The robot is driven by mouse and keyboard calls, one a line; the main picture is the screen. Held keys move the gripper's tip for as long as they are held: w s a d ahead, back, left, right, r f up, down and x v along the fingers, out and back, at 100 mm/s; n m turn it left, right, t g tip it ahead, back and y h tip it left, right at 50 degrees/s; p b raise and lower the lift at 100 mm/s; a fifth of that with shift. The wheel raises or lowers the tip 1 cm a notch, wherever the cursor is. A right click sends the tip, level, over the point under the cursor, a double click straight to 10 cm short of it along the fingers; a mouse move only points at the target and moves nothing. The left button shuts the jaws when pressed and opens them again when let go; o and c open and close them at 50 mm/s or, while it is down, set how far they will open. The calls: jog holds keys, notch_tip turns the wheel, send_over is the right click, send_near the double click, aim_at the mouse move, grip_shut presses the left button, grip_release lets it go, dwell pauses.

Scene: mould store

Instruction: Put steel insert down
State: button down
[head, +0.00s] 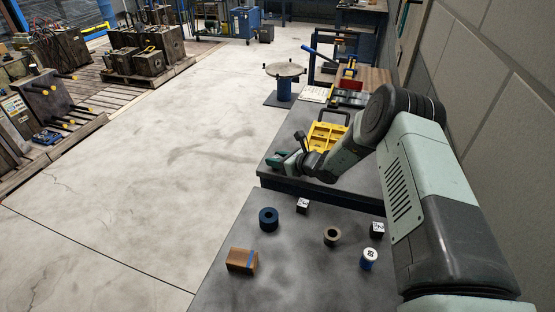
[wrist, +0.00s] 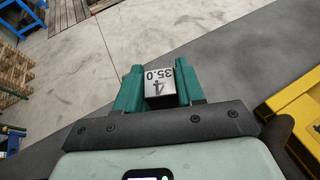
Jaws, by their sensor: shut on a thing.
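The steel insert (wrist: 160,88) is a small grey metal block marked "4" and "35.0". My gripper (wrist: 159,88) is shut on it, with a green jaw pressed to each side in the wrist view. In the head view my gripper (head: 278,161) is near the left edge of the farther dark bench (head: 285,188), beside the yellow case (head: 326,136). The insert is hard to make out there, and I cannot tell how high it is above the bench.
Open floor lies to the left.

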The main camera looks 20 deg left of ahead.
jog(key=shift+f, duration=0.1)
jog(key=c, duration=0.7)
grip_release()
